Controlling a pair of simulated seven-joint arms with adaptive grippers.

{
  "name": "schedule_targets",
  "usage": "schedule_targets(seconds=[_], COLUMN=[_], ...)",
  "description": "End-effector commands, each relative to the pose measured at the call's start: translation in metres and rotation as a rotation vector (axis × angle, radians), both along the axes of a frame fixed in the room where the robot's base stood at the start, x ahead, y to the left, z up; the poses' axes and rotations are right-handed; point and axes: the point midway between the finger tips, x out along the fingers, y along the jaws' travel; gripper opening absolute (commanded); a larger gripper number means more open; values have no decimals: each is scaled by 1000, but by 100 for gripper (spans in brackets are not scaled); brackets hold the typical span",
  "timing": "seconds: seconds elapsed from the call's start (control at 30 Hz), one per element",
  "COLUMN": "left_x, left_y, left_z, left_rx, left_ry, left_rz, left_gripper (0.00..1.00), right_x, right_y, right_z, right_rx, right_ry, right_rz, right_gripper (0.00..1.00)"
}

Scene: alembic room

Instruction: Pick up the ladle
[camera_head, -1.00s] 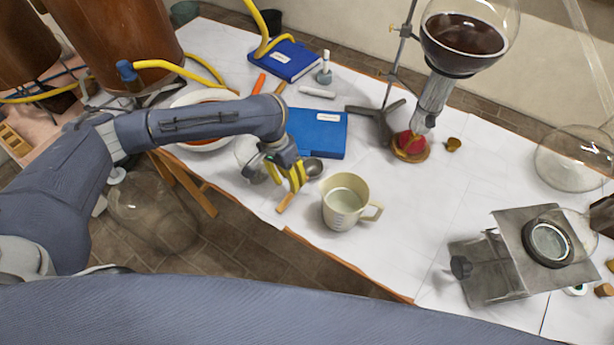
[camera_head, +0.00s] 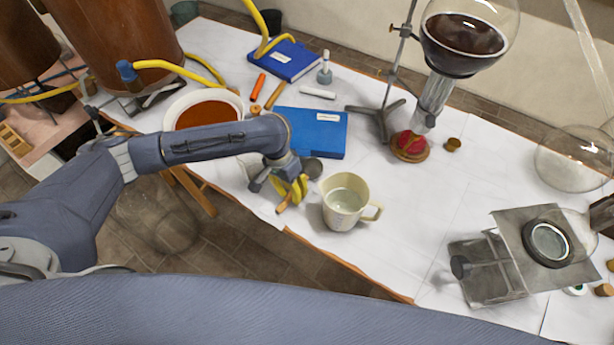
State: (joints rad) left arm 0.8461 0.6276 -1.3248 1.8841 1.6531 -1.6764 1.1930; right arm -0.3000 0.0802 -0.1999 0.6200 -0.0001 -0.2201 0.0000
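The ladle has a small grey metal bowl (camera_head: 313,168) and a wooden handle whose end (camera_head: 283,206) sticks out near the table's front edge. It lies on the white-covered table, left of the beaker. My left gripper (camera_head: 292,188), with yellow fingers, is low over the middle of the ladle and hides most of the handle. The fingers are close around or beside the handle; I cannot tell whether they touch or grip it. My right gripper is not in view.
A cream measuring beaker (camera_head: 345,218) stands just right of the ladle. A blue book (camera_head: 318,138) lies behind it. A white bowl of red-brown content (camera_head: 206,112) is behind my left arm. A metal stand (camera_head: 380,112) and a metal box (camera_head: 490,270) are further right.

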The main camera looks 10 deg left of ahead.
Motion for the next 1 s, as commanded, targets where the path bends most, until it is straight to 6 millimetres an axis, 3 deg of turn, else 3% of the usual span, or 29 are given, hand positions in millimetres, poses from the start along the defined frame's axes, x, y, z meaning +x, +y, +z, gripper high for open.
schedule_targets(seconds=[0.2,0.67,0.87,1.0], left_x=[0,0,1,2], left_y=[0,0,0,0], left_z=[0,2,17,37], left_rx=[0,0,0,0], left_ry=[0,-1,-3,-5], left_rz=[0,0,-1,-3], left_gripper=[0,0,0,0], right_x=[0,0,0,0], right_y=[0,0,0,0], right_z=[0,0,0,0], right_rx=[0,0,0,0], right_ry=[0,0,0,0], right_rz=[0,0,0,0], right_gripper=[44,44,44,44])
